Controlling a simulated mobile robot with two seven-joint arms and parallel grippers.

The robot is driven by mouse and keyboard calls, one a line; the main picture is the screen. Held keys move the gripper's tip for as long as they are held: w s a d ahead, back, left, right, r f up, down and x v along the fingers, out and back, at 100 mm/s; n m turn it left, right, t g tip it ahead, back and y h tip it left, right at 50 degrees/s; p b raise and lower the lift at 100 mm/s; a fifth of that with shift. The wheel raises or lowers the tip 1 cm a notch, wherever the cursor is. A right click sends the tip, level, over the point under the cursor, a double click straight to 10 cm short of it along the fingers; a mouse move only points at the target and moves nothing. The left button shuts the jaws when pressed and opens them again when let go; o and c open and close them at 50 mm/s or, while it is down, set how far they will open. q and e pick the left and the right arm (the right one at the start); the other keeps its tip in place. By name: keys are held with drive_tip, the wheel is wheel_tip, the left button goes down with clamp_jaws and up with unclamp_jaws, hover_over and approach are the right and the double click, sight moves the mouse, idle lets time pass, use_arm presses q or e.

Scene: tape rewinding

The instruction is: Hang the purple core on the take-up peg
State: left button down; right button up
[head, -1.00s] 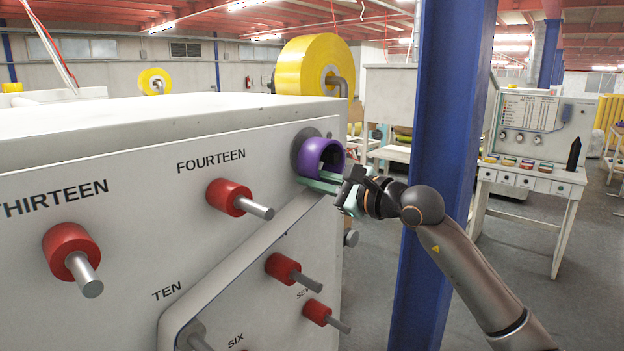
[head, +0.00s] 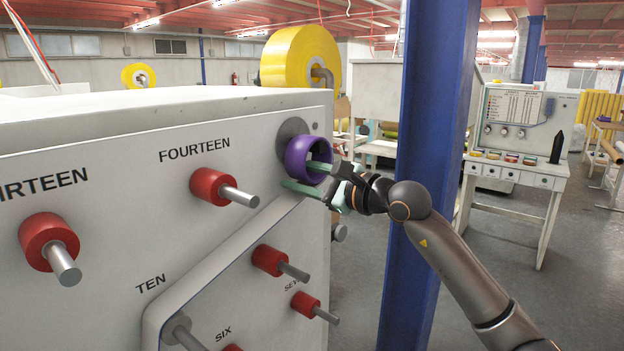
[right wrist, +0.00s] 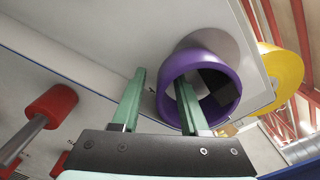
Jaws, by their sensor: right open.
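The purple core (head: 297,158) is a short, hollow ring against the grey round disc (head: 290,133) near the upper right corner of the machine's white front. It also shows in the right wrist view (right wrist: 168,103), its open end facing the camera. Whether a peg runs through it cannot be made out; the inside is dark and partly covered. My right gripper (head: 303,176) is open, with green fingers apart. One finger reaches into the core's opening and the other lies outside, below its wall. In the wrist view the fingers (right wrist: 158,95) straddle the wall. My left gripper is not in view.
Red-collared pegs, one (head: 212,187) below the FOURTEEN label and one (head: 48,242) farther left, stick out from the panel. More pegs (head: 270,260) sit lower. A big yellow roll (head: 293,58) stands behind the machine. A blue column (head: 425,140) rises behind my arm.

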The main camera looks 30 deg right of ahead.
drive_tip(key=b+v, duration=0.5)
drive_tip(key=v, duration=0.7)
drive_tip(key=shift+b, duration=0.4)
drive_tip(key=shift+s+d, duration=0.1)
drive_tip(key=shift+s, duration=0.05)
